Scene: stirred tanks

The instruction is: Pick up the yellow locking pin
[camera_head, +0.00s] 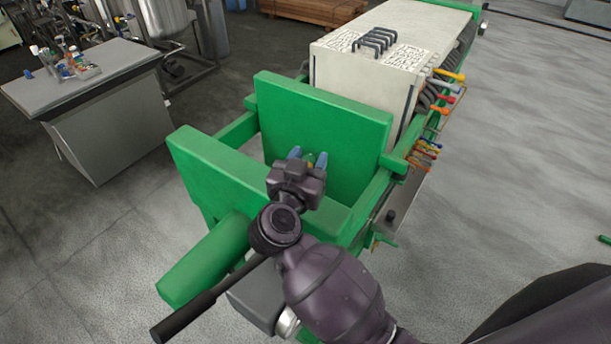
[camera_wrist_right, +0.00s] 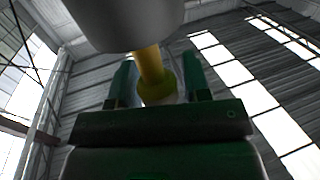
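The yellow locking pin (camera_wrist_right: 152,68) shows in the right wrist view as a yellow shaft with a wider yellow-green collar. It lies between the two fingers of my right gripper (camera_wrist_right: 160,85). The fingers stand apart, one on each side of the pin, and I see no clear grip on it. In the head view my right gripper (camera_head: 308,158) is between the two green plates, with its blue fingertips apart and a small yellow-green bit between them. The wrist hides most of the pin there. My left gripper is not in view.
A green front plate (camera_head: 215,170) and a green rear plate (camera_head: 325,125) stand close around my right gripper. A cream plate pack (camera_head: 365,75) is behind them, with coloured handles (camera_head: 445,85) at its right. A grey table (camera_head: 80,85) stands at left. The floor at right is mostly clear.

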